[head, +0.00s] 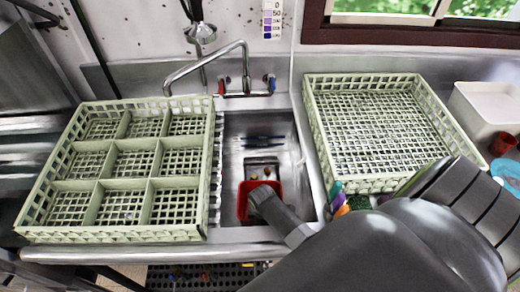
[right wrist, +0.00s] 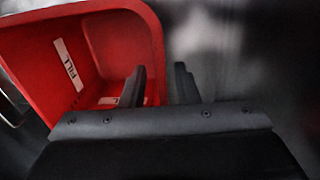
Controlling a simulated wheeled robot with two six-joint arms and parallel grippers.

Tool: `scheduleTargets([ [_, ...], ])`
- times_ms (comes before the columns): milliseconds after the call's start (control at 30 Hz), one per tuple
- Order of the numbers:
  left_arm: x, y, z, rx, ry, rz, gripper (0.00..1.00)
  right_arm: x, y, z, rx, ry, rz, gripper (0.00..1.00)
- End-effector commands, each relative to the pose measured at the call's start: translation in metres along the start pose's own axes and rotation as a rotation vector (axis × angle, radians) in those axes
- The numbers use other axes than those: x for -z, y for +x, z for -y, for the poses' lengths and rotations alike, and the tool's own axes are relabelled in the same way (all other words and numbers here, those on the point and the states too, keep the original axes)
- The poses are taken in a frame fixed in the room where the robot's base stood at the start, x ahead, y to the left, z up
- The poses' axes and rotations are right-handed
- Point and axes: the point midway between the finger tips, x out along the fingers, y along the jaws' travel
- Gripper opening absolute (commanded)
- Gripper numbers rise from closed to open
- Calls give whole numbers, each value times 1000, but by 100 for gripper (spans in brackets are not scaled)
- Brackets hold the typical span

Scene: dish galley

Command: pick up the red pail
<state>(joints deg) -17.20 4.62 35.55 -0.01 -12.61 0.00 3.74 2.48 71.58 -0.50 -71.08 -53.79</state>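The red pail (head: 242,203) stands in the sink basin, partly hidden by my right gripper (head: 260,193). In the right wrist view the pail (right wrist: 105,45) fills the upper left, with a white label reading "FILL" on its inside wall. My right gripper (right wrist: 160,75) is open there. The pail's right wall passes between its two fingers, one on the inner side and one on the outer side. I cannot tell whether either finger touches the wall. My left gripper is not in view.
A pale green divided dish rack (head: 125,235) stands left of the sink (head: 232,150). Another pale green rack (head: 318,130) stands on the right. A faucet (head: 210,60) reaches over the back. A white tub (head: 490,105) and a red cup (head: 502,144) are at far right.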

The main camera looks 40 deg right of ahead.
Motion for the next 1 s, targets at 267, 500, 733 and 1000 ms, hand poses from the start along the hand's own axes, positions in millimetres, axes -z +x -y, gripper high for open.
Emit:
scheduleTargets([
  [267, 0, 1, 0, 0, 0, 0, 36, 0, 9, 0, 0, 0, 0, 28],
  [500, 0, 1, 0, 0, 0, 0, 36, 0, 9, 0, 0, 0, 0, 14],
  [733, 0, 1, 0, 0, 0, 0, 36, 0, 9, 0, 0, 0, 0, 0],
  [1000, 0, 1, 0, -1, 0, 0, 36, 0, 8, 0, -1, 0, 0, 0],
])
